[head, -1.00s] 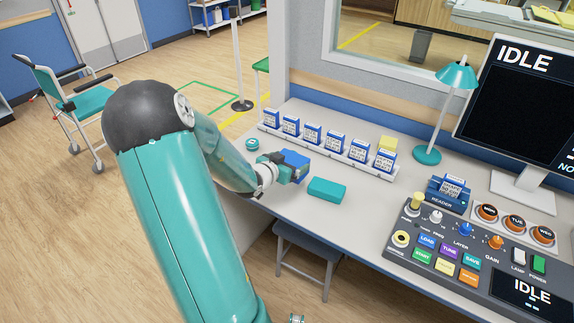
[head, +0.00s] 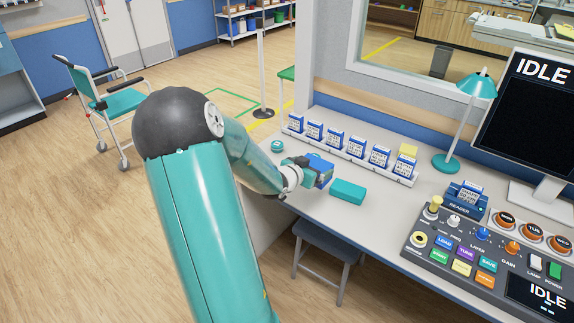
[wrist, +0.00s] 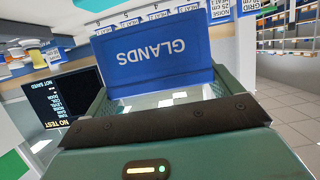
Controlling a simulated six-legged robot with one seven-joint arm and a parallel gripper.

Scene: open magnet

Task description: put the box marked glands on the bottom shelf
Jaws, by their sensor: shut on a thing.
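The box marked GLANDS (wrist: 152,52) is blue, and its white lettering reads upside down in the wrist view. My gripper (wrist: 160,88) is shut on it, with a green finger at either side. In the head view my gripper (head: 304,174) holds the blue box (head: 321,171) close over the desk, left of a teal block. I cannot tell whether the box touches the desk. A shelf rack (head: 252,24) with white shelves and several coloured items stands at the far wall; its top is cut off.
The desk (head: 375,218) holds a rack of small labelled blue boxes (head: 357,152), a teal block (head: 348,190), a teal lamp (head: 446,162) and a control panel (head: 455,268). A stool (head: 327,250), a post (head: 262,85) and a wheelchair (head: 103,105) stand on the floor.

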